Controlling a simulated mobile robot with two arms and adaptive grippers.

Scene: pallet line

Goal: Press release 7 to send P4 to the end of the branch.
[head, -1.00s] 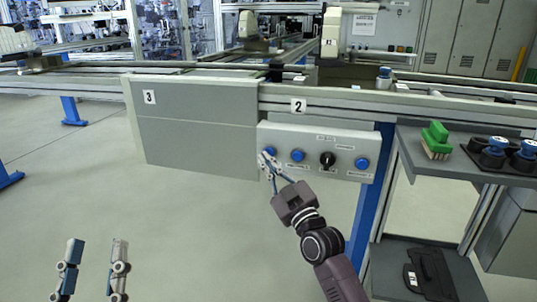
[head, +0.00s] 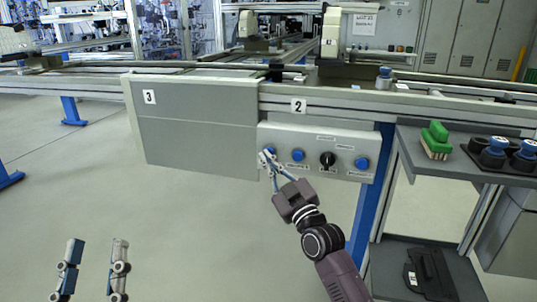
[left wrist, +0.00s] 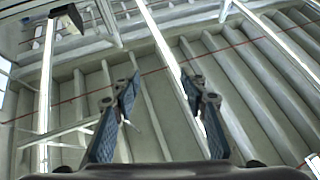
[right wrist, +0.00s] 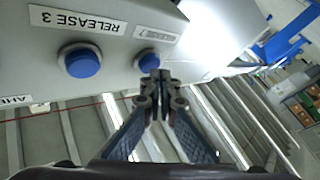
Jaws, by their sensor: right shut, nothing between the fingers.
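A grey control box (head: 340,140) on the line's front carries blue buttons and a black knob. Its leftmost blue button (head: 270,151) is partly behind my right gripper (head: 266,160). In the right wrist view this button (right wrist: 147,58) has a glare-washed label that seems to read RELEASE 7. My right gripper (right wrist: 158,80) is shut and empty, its tips at the button's edge; I cannot tell whether they touch it. The RELEASE 3 button (right wrist: 80,60) is beside it. My left gripper (head: 97,246) is open and empty, low at the left. I cannot identify P4.
A grey panel marked 3 (head: 195,120) adjoins the box. A black case (head: 430,280) lies on the lower shelf.

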